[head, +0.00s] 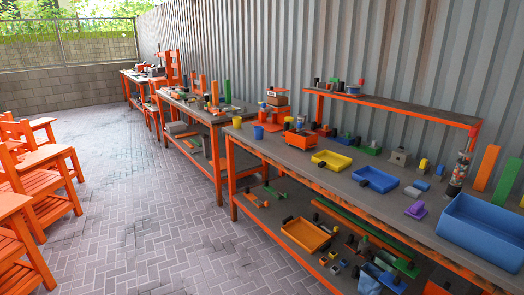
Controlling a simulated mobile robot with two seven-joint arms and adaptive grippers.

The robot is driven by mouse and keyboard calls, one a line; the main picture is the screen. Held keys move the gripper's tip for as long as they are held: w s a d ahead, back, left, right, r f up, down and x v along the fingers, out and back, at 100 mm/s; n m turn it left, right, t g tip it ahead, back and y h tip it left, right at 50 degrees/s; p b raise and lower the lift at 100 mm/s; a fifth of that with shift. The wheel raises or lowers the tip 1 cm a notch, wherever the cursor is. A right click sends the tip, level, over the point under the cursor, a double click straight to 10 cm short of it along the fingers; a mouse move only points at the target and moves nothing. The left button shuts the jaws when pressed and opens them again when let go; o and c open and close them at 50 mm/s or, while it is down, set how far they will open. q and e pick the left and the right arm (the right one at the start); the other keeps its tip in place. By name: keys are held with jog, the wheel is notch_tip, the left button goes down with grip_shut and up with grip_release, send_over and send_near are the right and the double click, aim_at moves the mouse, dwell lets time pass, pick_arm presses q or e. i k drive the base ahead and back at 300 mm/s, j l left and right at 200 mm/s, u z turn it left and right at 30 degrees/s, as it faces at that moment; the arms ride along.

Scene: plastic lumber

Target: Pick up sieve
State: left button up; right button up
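I cannot clearly make out a sieve in the head view. Shallow trays that could be one, too small to tell, are a yellow tray (332,152) and a blue tray (364,183) on the near workbench, and an orange tray (305,242) on its lower shelf. A large blue bin (484,222) stands at the bench's right end. Neither of my grippers is in view.
The near workbench (300,158) runs along a corrugated metal wall (385,50), with a raised shelf (400,105) behind. More orange-framed benches stand farther back. Orange chairs (40,180) line the left. The brick-paved floor (150,200) between is clear.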

aim_at(310, 140)
jog(key=i+j+u, duration=0.3)
jog(key=i, duration=0.35)
jog(key=i+u, duration=0.3)
jog(key=i, duration=0.35)
jog(key=i+j+z, duration=0.1)
jog(key=i+z, duration=0.35)
jog(key=i+j+z, duration=0.3)
jog(key=i+z, duration=0.2)
jog(key=i+j+z, duration=0.3)
jog(key=z, duration=0.2)
jog(key=i+j+z, duration=0.3)
jog(key=j+z, duration=0.15)
